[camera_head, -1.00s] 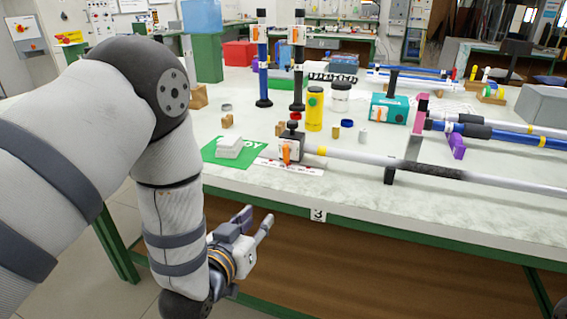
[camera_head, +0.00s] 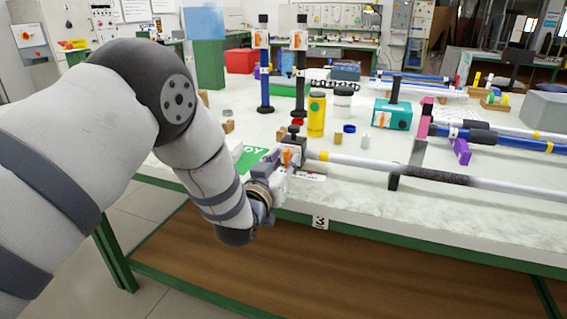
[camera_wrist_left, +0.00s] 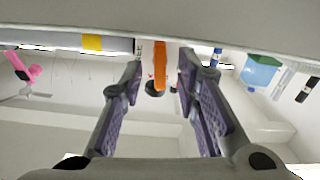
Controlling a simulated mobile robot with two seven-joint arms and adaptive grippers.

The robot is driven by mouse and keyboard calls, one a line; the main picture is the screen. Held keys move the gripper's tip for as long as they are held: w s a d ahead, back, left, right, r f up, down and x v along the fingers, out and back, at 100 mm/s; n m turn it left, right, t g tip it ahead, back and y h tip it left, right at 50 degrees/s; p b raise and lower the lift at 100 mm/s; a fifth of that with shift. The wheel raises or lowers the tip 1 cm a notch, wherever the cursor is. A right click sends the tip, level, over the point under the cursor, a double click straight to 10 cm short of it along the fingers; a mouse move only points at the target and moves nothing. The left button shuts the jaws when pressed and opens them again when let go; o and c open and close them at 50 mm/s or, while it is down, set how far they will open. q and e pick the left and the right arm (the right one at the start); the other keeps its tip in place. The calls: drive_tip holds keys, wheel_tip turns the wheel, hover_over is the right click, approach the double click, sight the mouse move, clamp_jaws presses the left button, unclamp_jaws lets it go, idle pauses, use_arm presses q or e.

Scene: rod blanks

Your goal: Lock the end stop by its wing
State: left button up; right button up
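The end stop (camera_head: 297,146) is a block with a black knob on top, at the left end of a pale rod (camera_head: 345,160) near the table's front edge. Its orange wing (camera_head: 287,156) faces the front. My left gripper (camera_head: 282,166) is right in front of the end stop and hides part of it. In the left wrist view, the gripper (camera_wrist_left: 159,72) is open, and the orange wing (camera_wrist_left: 160,66) shows between its purple-padded fingers, with a gap on both sides. My right gripper is not in view.
A black support (camera_head: 394,182) stands under the rod. A green mat (camera_head: 250,158) lies left of the end stop, partly hidden by my arm. A yellow cylinder (camera_head: 316,115) and teal box (camera_head: 391,114) stand behind. Two upright rods (camera_head: 264,70) stand farther back.

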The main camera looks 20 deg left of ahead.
use_arm(q)
drive_tip(key=shift+c, duration=0.3)
clamp_jaws()
drive_tip(key=shift+r+m+p, duration=0.1)
drive_tip(key=shift+m+p, duration=0.25)
drive_tip(key=shift+m, duration=0.45)
drive_tip(key=shift+o, duration=0.3)
unclamp_jaws()
drive_tip(key=shift+s, duration=0.1)
drive_tip(key=s, duration=1.2)
drive_tip(key=shift+a, duration=0.15)
